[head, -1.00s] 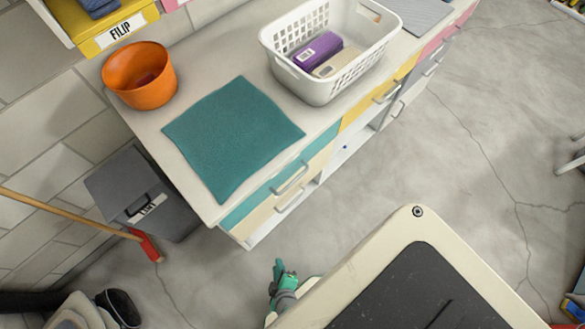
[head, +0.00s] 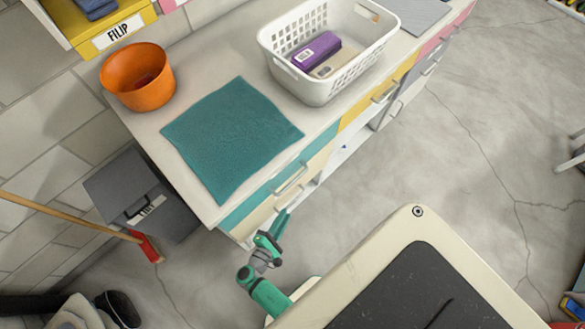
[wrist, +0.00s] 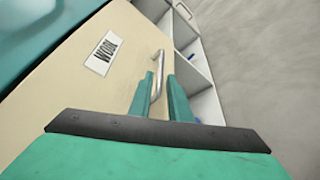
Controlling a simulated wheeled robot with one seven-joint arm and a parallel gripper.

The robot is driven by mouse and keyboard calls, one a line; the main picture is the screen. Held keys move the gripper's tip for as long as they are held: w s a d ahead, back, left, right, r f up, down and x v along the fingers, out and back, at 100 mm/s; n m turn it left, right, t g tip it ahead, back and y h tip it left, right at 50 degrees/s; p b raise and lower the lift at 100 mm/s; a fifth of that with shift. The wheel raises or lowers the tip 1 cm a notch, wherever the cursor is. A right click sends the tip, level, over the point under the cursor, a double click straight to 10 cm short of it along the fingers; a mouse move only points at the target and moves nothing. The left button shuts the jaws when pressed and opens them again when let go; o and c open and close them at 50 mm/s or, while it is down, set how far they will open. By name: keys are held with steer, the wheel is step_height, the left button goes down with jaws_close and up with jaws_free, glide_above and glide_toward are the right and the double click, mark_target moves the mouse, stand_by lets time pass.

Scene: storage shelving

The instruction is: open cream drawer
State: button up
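The cream drawer (head: 258,217) is below the teal drawer (head: 250,203) at the near end of the cabinet. It looks shut. In the wrist view its cream front (wrist: 110,90) carries a white label (wrist: 104,53) and a grey bar handle (wrist: 157,75). My gripper (head: 281,218) is in front of this drawer in the head view and partly covers its handle. In the wrist view the two green fingers of my gripper (wrist: 161,78) are apart, with the handle between them. I cannot tell whether either finger touches it.
An orange bowl (head: 138,88), a teal mat (head: 230,135) and a white basket (head: 345,75) stand on the counter. A grey box (head: 135,185) and a red-headed broom (head: 146,246) are left of the cabinet. Open floor (head: 470,140) lies right.

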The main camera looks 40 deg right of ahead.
mark_target(293, 203)
steer(key=x, duration=0.8)
steer(key=shift+s+d, duration=0.1)
steer(key=shift+s, duration=0.05)
steer(key=shift+s, duration=0.1)
jaws_close()
